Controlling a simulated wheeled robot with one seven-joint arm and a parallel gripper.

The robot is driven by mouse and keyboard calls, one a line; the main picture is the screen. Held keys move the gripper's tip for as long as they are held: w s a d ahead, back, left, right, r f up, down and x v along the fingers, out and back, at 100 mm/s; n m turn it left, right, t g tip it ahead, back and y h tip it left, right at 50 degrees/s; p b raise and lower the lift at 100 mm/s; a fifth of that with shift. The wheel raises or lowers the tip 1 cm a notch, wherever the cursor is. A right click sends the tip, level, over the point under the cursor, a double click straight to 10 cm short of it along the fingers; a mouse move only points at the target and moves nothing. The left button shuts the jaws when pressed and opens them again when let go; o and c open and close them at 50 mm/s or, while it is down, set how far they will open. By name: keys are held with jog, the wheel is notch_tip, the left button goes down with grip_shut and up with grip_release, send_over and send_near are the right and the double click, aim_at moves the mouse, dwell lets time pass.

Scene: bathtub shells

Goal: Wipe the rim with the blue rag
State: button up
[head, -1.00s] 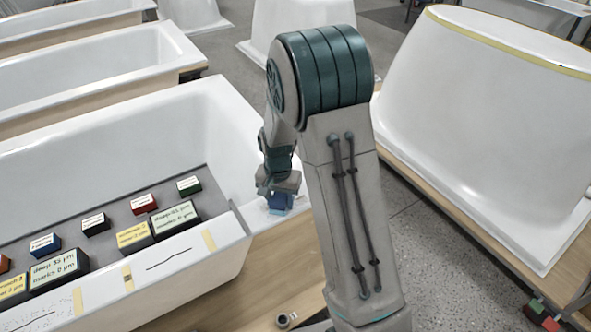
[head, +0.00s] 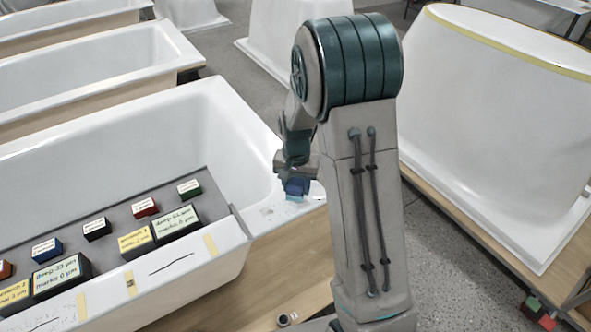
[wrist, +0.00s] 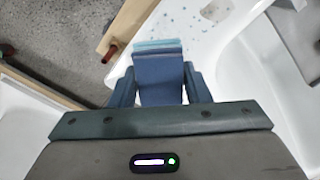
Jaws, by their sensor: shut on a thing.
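My gripper (head: 296,186) is shut on the blue rag (wrist: 160,78), a folded block with a paler blue edge. The rag also shows in the head view below my gripper. The rag is at the right end rim (head: 262,218) of the near white bathtub; whether it touches the rim cannot be told. In the wrist view, small bluish specks dot the white rim (wrist: 205,55) to the right of the rag. Faint marks also show on the rim in the head view. My arm hides part of this end of the tub.
A grey board (head: 120,222) across the tub carries several small labelled blocks. Yellow tape (head: 210,245) and a dark line mark the front rim. A small cup-like part (head: 284,320) lies on the wooden bench. A large upturned tub (head: 480,120) stands at right, beyond a floor gap.

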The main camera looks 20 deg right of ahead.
aim_at(296, 184)
jog(key=shift+r+p, duration=1.05)
jog(key=shift+r, duration=0.9)
jog(key=shift+n, duration=0.3)
